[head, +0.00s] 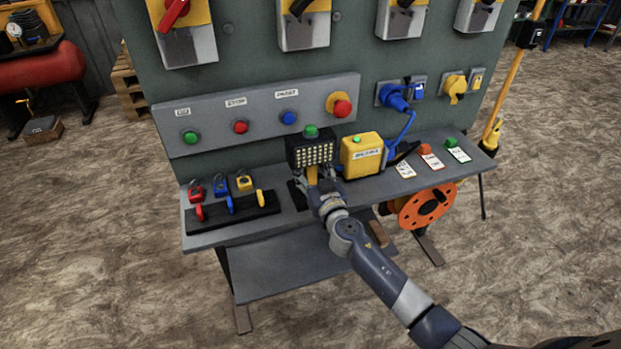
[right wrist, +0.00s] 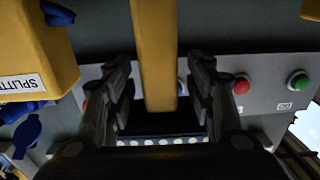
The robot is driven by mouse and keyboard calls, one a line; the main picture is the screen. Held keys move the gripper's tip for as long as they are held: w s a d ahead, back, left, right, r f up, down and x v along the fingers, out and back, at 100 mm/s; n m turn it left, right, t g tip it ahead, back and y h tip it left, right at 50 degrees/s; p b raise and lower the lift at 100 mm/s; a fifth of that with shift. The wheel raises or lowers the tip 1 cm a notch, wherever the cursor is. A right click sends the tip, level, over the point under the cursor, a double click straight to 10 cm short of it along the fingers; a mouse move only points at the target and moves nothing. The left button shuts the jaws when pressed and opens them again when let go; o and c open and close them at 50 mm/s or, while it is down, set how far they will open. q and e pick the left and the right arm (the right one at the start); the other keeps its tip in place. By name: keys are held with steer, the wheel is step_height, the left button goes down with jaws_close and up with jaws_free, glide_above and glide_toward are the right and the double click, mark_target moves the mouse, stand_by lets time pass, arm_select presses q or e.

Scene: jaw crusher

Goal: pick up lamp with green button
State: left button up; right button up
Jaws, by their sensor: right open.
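The lamp (head: 311,152) is a black box with a grid of white LEDs, a green button on top and a yellow handle (head: 312,174). It stands on the grey shelf, left of a yellow box. My right gripper (head: 321,187) is right at the front of the lamp. In the right wrist view, its two open fingers stand on either side of the yellow handle (right wrist: 155,60), with visible gaps. The lamp's LED row (right wrist: 162,141) shows below, between the fingers. My left gripper is not in view.
The yellow splitter box (head: 362,157), also with a green button, stands close on the right. A black rack (head: 235,217) with padlocks is at left. Tags and an orange cable reel (head: 425,207) are at right. The button panel (head: 260,112) rises behind.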

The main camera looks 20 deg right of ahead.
jaws_close()
steer(key=shift+w+r, duration=0.1)
steer(key=shift+r, duration=0.05)
